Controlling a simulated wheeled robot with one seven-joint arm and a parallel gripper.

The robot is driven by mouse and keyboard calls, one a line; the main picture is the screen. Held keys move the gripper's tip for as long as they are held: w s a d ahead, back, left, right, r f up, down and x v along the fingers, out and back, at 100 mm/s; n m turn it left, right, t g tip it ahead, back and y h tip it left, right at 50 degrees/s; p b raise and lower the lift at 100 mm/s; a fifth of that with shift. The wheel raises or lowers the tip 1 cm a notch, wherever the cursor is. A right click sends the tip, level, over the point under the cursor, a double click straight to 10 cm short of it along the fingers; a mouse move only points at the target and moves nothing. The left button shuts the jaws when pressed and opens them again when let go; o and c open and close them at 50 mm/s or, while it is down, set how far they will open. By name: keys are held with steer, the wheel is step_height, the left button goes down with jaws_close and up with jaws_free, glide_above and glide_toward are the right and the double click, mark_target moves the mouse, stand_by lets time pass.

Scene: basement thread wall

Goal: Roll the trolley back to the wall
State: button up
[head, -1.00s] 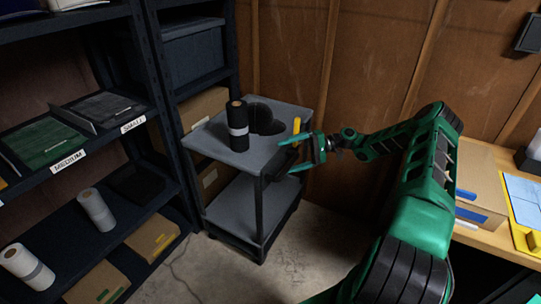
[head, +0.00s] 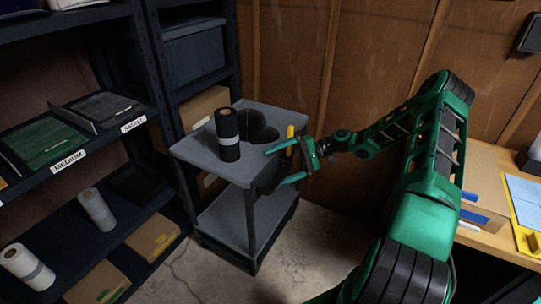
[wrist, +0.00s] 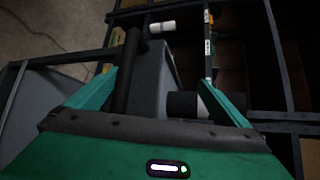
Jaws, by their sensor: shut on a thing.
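The trolley (head: 200,150) is a grey two-tier cart with dark posts. It stands on the concrete floor beside the dark shelving, with the wood-panelled wall (head: 285,55) behind it. My gripper (head: 275,167) is at the trolley's right side, its green fingers shut on the trolley handle. In the wrist view the dark handle bar (wrist: 127,75) runs between the fingers (wrist: 160,80). The exact contact is hard to see. A black roll with a pale band (head: 228,135) stands upright on the top tier, with a dark rounded shape (head: 258,128) beside it.
Dark shelving (head: 160,100) with rolls and boxes stands close on the trolley's left. A wooden workbench (head: 490,235) with a box and yellow tray is at the right. Bare floor (head: 195,275) shows in front of the trolley.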

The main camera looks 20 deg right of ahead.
steer(key=shift+s+a+r, duration=0.2)
steer(key=shift+r, duration=0.55)
steer(key=shift+v, duration=1.85)
steer(key=shift+s+d+f, duration=0.15)
steer(key=shift+d+f, duration=0.05)
steer(key=shift+d, duration=0.35)
steer(key=c, duration=1.2)
steer(key=shift+f+v, duration=0.2)
steer(key=shift+v, duration=1.1)
steer(key=shift+f+v, duration=0.2)
steer(key=shift+v, duration=1.15)
steer(key=shift+f+v, duration=0.25)
steer(key=shift+v, duration=1.05)
steer(key=shift+s+d, duration=0.1)
